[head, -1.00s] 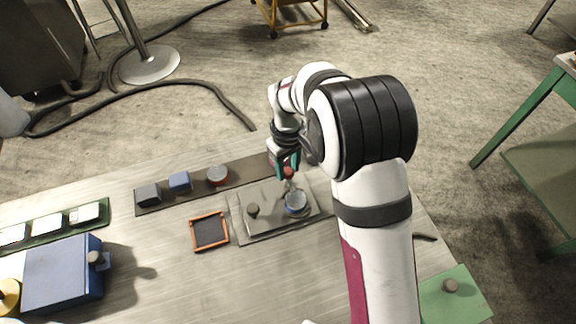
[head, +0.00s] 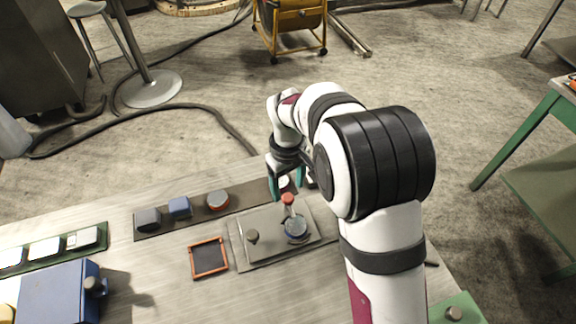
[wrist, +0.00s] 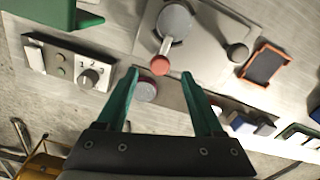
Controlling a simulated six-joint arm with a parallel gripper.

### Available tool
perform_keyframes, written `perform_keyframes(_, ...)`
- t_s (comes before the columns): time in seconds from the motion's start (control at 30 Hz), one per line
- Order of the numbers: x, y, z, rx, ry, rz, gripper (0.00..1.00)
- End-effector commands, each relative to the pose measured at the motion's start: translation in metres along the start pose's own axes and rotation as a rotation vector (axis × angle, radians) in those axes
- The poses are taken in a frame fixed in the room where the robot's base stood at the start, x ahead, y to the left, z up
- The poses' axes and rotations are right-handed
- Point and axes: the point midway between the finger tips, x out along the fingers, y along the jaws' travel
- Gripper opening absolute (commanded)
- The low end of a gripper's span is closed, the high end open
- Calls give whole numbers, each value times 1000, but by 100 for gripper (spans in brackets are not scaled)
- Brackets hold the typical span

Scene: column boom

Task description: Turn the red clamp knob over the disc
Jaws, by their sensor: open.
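The red clamp knob (head: 288,198) is the tip of a short lever over a round grey-blue disc (head: 296,228) on a grey plate (head: 262,238). In the wrist view the red knob (wrist: 160,65) shows from above, and its pale lever reaches to the disc (wrist: 175,20). My gripper (head: 286,190) is open and empty, its teal fingers pointing down near the knob. In the wrist view the gripper (wrist: 159,74) has one fingertip on each side of the knob in the picture, with no contact visible. Its height above the knob is hard to judge.
An orange-rimmed tray (head: 208,258) lies to the left. Behind is a dark strip (head: 160,225) with several blocks and knobs. A grey control box (wrist: 70,65) with a dial shows in the wrist view. A blue box (head: 58,292) stands far left.

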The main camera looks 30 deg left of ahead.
Motion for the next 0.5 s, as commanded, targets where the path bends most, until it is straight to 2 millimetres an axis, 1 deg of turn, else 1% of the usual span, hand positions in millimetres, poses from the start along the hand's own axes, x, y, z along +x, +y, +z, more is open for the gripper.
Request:
perform_keyframes(0.03, -17, 1, -1, 1, 6, 3, 69)
perform_keyframes(0.1, -41, 1, -1, 0, 7, 3, 69)
perform_keyframes(0.2, -72, 0, -1, 1, 6, 3, 69)
perform_keyframes(0.3, -98, 0, -1, 0, 4, 2, 69)
perform_keyframes(0.4, -114, 0, -1, 0, 2, 2, 69)
perform_keyframes(0.5, -122, 0, 0, 0, 1, 1, 69)
